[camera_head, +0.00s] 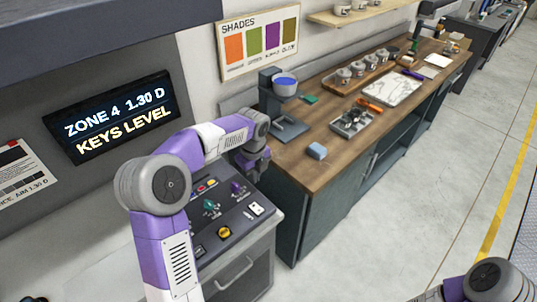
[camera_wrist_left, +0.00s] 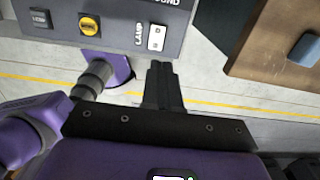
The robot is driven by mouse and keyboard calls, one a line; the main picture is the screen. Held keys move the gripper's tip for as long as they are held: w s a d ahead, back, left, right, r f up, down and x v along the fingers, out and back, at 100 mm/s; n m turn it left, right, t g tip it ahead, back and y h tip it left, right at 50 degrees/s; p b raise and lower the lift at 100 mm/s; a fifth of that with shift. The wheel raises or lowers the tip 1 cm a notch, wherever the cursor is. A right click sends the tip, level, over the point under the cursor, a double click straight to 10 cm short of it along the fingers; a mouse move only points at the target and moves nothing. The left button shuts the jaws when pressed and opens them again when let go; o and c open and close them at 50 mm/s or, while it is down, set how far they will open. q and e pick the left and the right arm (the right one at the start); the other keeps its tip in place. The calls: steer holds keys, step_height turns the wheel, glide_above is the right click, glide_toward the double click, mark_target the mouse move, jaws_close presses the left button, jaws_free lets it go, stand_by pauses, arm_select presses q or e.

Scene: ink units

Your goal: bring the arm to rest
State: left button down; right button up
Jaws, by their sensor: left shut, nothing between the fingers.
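My left arm comes in from the left in the head view and reaches over the control console. My left gripper (camera_head: 257,168) is at the console's far edge, beside the workbench, seen small and partly hidden by its own wrist. In the left wrist view the left gripper's dark fingers (camera_wrist_left: 162,66) are together with nothing between them. Their tips point at the console panel near the white lamp switch (camera_wrist_left: 157,38), apparently apart from it. Only a rounded joint of my right arm shows at the lower right of the head view; its gripper is out of sight.
The console (camera_head: 240,248) carries a yellow button (camera_head: 224,232), green and purple knobs and the lamp switch. The wooden workbench (camera_head: 290,158) beside it holds a blue block (camera_head: 317,151), a metal tray (camera_head: 352,123) and a stand with a blue-topped cup. Floor at right is clear.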

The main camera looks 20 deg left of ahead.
arm_select(q)
steer(key=s+d+f+n+h+b, duration=0.1)
steer(key=s+d+f+n, duration=0.1)
steer(key=d+f+n, duration=0.45)
steer(key=s+d+f+n+h+b, duration=0.1)
steer(key=s+d+f+h, duration=0.15)
steer(key=f, duration=0.75)
steer(key=s+d+f+n+h+b, duration=0.1)
steer(key=s+d+f+n, duration=0.25)
steer(key=d+f, duration=0.35)
steer(key=s+d+f+n+b, duration=0.1)
steer(key=s+d+f+n, duration=0.2)
steer(key=s+f+n, duration=0.8)
steer(key=s+n, duration=0.3)
steer(key=shift+s+d+f+b, duration=0.15)
steer(key=shift+s+f+b, duration=0.15)
steer(key=shift+f+b, duration=0.05)
